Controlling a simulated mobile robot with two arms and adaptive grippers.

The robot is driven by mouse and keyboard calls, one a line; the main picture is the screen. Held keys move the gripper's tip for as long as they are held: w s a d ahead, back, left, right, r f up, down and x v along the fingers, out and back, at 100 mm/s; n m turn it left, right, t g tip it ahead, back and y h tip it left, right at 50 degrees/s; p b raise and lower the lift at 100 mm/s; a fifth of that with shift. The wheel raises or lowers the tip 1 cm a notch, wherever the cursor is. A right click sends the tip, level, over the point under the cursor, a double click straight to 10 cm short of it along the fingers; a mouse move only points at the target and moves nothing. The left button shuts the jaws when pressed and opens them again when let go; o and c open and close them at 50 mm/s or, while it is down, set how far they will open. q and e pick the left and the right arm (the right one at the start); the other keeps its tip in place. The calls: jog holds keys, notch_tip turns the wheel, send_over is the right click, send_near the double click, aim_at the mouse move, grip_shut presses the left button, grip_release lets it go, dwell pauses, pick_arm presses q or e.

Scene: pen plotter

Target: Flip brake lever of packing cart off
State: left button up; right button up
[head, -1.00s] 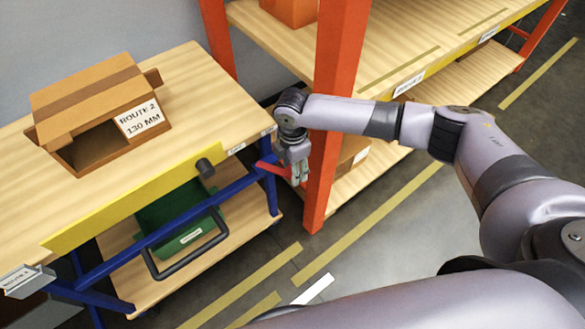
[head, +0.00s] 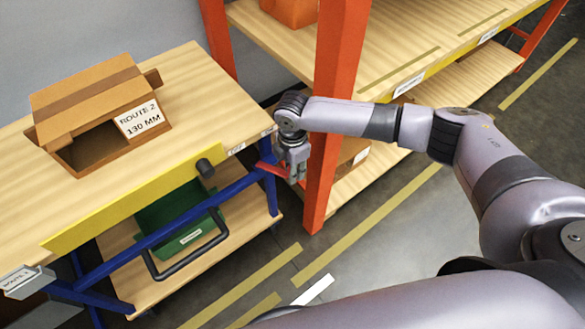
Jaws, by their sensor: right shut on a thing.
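The packing cart (head: 210,85) stands at the left, with a wooden top, a yellow front strip and a blue frame. A red brake lever (head: 270,168) sticks out at the right end of its blue rail. My right gripper (head: 293,177) reaches in from the right, points down and is shut on the lever's outer end. The fingers hide that end of the lever. My left gripper is not in the picture.
An open cardboard box (head: 90,95) labelled "ROUTE 2 130 MM" sits on the cart top. A green bin (head: 172,222) is on the lower shelf, behind a black handle (head: 190,257). An orange rack post (head: 333,120) stands close to the right of my right gripper.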

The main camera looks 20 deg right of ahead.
grip_shut()
jog(key=shift+s+a+r+p, duration=0.15)
jog(key=shift+s+p, duration=0.05)
jog(key=shift+p, duration=0.4)
jog(key=s+a+m+p, duration=0.2)
jog(key=a+m+p, duration=0.6)
jog(key=m+p, duration=0.3)
jog(key=shift+s+a, duration=0.3)
jog(key=shift+s, duration=0.1)
jog(key=o, duration=1)
grip_release()
